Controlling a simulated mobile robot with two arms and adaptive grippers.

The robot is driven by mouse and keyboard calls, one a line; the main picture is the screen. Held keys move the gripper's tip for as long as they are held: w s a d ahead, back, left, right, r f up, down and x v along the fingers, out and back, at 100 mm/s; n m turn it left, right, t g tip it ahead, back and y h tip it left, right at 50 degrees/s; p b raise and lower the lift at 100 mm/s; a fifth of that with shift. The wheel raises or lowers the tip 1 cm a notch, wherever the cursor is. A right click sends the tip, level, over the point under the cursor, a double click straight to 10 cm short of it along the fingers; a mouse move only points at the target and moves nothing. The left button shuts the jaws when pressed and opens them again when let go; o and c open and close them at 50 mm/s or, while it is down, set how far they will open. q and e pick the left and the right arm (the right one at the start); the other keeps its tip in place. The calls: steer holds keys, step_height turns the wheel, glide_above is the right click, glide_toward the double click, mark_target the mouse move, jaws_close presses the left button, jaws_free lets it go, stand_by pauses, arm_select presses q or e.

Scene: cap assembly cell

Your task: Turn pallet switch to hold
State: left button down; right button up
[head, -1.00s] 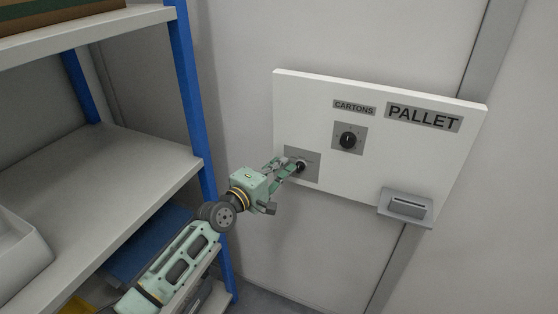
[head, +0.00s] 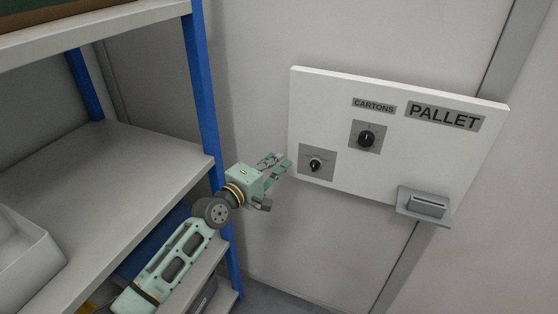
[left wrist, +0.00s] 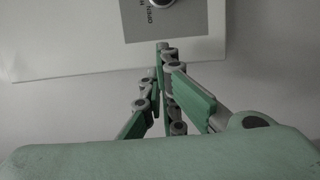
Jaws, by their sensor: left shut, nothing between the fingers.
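A white board (head: 400,165) on the wall carries a large PALLET sign (head: 444,116). At its lower left is a dark rotary switch (head: 316,164) on a grey plate; its lettering is too small to read and its exact setting is unclear. A second dark knob (head: 366,139) sits below the CARTONS sign (head: 374,105). My left gripper (head: 279,162) is shut and empty, just left of the lower switch and apart from it. In the left wrist view its fingers (left wrist: 165,52) point toward the grey plate (left wrist: 178,22), and the knob is mostly cut off at the top.
A grey slotted holder (head: 426,205) juts from the board's lower right corner. Shelving with a blue post (head: 205,90) stands close on the left, beside my left arm. A light bin (head: 25,250) sits on a shelf. The wall around the board is clear.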

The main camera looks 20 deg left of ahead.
arm_select(q)
steer(key=d+b+v, duration=0.1)
steer(key=v, duration=0.8)
step_height(320, 180, down, 21)
steer(key=s+a+m+g+y, duration=0.2)
steer(key=a+m+g+y, duration=0.1)
steer(key=g, duration=0.1)
steer(key=s+f+m+g+y, duration=0.1)
steer(key=s+f+m+g, duration=0.1)
steer(key=s+f, duration=0.5)
steer(key=s+f+m+g, duration=0.1)
steer(key=s+f, duration=0.1)
steer(key=f, duration=0.8)
steer(key=s+d+f+m+g, duration=0.3)
steer(key=s+f+m+g, duration=0.2)
steer(key=s+f, duration=1.3)
steer(key=s+d+f+m+g, duration=0.2)
steer(key=s+f+m, duration=0.1)
steer(key=s, duration=0.8)
steer(key=s+d+f+m+g+y, duration=0.1)
steer(key=s+d+f+m+g, duration=0.1)
steer(key=s, duration=0.9)
steer(key=shift+s+d+f+m, duration=0.35)
steer(key=shift+d+f+m, duration=0.2)
steer(key=shift+m, duration=0.15)
arm_select(e)
steer(key=shift+d+f, duration=0.7)
steer(key=shift+f, duration=0.05)
